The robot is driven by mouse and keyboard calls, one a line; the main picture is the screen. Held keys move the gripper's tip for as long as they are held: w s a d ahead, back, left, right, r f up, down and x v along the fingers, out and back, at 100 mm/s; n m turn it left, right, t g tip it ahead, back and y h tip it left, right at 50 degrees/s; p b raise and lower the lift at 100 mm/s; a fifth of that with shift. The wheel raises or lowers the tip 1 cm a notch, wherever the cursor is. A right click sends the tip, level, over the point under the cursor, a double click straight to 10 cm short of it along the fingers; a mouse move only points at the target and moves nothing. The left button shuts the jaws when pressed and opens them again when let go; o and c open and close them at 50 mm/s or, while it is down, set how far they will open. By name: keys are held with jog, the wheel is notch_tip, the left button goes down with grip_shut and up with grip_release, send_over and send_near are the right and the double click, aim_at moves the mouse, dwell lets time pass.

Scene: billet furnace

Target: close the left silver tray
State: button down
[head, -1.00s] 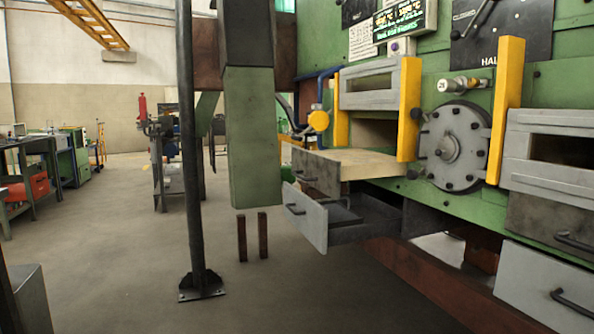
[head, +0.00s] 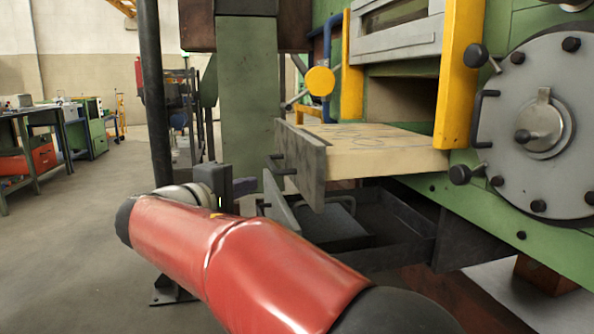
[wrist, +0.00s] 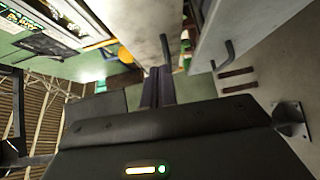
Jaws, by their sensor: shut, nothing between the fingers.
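The left silver tray (head: 283,203) is the lower of two pulled-out drawers at the left of the furnace. It is open, with its dark inside (head: 385,238) showing behind the grey front; my red arm hides part of that front. In the wrist view its front panel (wrist: 240,25) and bar handle (wrist: 228,52) are at upper right. My gripper (head: 243,188) is shut and empty, in front of the drawer fronts and to their left. In the wrist view its fingers (wrist: 157,85) are together, close to the drawer fronts; I cannot tell whether they touch.
The upper drawer (head: 305,168), with a dark front and tan block top, is also pulled out above the silver tray. A yellow post (head: 457,75) and a round bolted hatch (head: 530,125) are to the right. A dark pole (head: 152,90) stands left.

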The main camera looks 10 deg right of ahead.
send_near(299, 164)
jog(key=shift+t, duration=0.4)
jog(key=x, duration=0.5)
jog(key=shift+w+a+f+p, duration=0.2)
jog(key=shift+w+p, duration=0.15)
jog(key=shift+w, duration=0.25)
jog(key=shift+d, duration=0.55)
jog(key=shift+d, duration=0.1)
jog(key=shift+d+f, duration=0.1)
jog(key=shift+d, duration=0.15)
jog(key=d+b, duration=0.7)
jog(key=d, duration=2.3)
jog(key=shift+s, duration=0.1)
